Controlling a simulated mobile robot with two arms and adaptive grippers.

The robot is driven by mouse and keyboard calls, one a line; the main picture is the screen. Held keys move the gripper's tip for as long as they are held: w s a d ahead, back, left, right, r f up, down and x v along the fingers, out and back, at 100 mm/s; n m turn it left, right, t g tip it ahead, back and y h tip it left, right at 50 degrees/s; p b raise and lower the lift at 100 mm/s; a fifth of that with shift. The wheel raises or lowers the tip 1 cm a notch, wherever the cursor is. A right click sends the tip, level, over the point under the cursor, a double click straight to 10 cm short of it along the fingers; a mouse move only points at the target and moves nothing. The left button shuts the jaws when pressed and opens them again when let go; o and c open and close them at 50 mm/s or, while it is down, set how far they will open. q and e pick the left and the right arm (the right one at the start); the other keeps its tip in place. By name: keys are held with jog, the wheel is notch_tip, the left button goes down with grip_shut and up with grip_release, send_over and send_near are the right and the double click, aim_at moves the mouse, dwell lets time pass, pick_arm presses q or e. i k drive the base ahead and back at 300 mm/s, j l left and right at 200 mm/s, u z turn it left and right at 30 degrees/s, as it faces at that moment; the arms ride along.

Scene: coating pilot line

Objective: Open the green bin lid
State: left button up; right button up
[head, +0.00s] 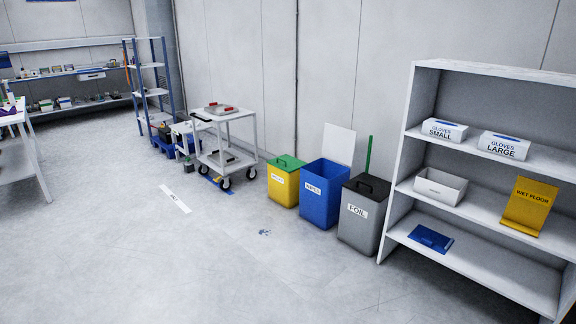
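A white label is on the bin's front, too small to read. Neither of my grippers is in view.
Right of it stand an open-topped blue bin (320,195) with a white panel (339,146) upright behind it, and a grey bin (362,213) labelled FOIL with a black lid. A white trolley (226,137) stands left, shelving (396,189) right. The floor in front is mostly clear.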

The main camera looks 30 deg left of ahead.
aim_at(289, 164)
jog(key=i+j+u, duration=0.3)
jog(key=i, duration=0.15)
jog(key=i+j+u, duration=0.3)
jog(key=i, duration=0.15)
jog(key=l, duration=0.1)
